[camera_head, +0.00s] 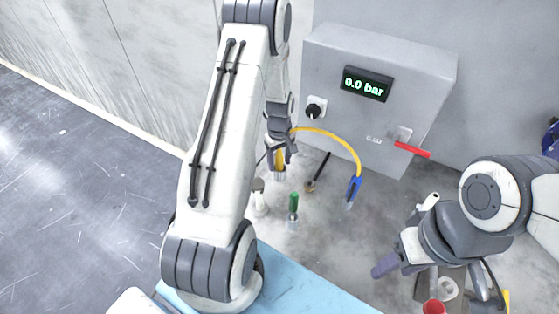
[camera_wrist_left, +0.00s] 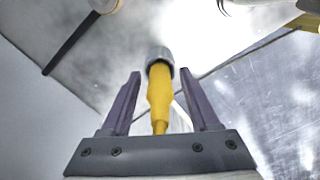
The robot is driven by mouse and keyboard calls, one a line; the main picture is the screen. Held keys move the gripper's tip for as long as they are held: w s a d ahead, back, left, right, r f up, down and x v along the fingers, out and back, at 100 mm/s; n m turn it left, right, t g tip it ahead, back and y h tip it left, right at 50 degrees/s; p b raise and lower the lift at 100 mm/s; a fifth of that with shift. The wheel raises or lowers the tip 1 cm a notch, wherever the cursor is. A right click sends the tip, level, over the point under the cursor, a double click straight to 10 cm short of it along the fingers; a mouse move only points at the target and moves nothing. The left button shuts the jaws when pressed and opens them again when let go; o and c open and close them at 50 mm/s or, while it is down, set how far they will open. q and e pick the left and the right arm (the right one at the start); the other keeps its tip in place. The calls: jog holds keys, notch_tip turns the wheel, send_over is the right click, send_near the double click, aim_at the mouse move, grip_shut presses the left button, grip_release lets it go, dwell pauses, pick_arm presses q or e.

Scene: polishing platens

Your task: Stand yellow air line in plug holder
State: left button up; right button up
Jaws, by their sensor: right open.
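The yellow air line (camera_head: 330,134) arcs from my left gripper to a blue-ended piece (camera_head: 354,188) at the right. Its yellow plug (camera_wrist_left: 159,95) points into the grey metal cup of the plug holder (camera_wrist_left: 158,55) in the left wrist view. The holder (camera_head: 279,175) also shows below my left gripper in the head view. My left gripper (camera_wrist_left: 160,75) has its purple fingers on either side of the plug, with gaps showing on both sides, so it is open around it. How deep the plug sits is hidden. My right gripper (camera_head: 385,266) is open and empty at the lower right.
A grey control box (camera_head: 380,90) reads 0.0 bar and has a black knob (camera_head: 316,107) and a red lever (camera_head: 412,149). A green-handled tool (camera_head: 293,205), a whitish cylinder (camera_head: 259,198) and a dark rod (camera_head: 318,172) stand or lie near the holder. The grey surface between holder and right gripper is mostly clear.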

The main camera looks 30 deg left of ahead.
pick_arm(q)
jog(key=shift+r, duration=0.1)
notch_tip(320, 180, up, 11)
jog(key=b, duration=0.3)
jog(key=shift+r, duration=0.6)
jog(key=s+d+r+m, duration=0.2)
jog(key=s+d+m, duration=0.15)
jog(key=d, duration=0.35)
jog(key=s+d+r+m, duration=0.2)
jog(key=s+d+m, duration=0.15)
jog(key=d, duration=0.35)
jog(key=s+d+r+m, duration=0.3)
jog(key=d+m, duration=0.1)
jog(key=d, duration=0.4)
jog(key=s+d+m+b, duration=0.1)
jog(key=s+d+m, duration=0.1)
jog(key=s+m, duration=0.2)
jog(key=s+d+f+m+h, duration=0.1)
jog(key=s+d+m, duration=0.2)
jog(key=s, duration=0.7)
jog(key=shift+s+d+f+m+b, duration=0.2)
jog(key=shift+s+m+b, duration=0.2)
jog(key=shift+m, duration=0.4)
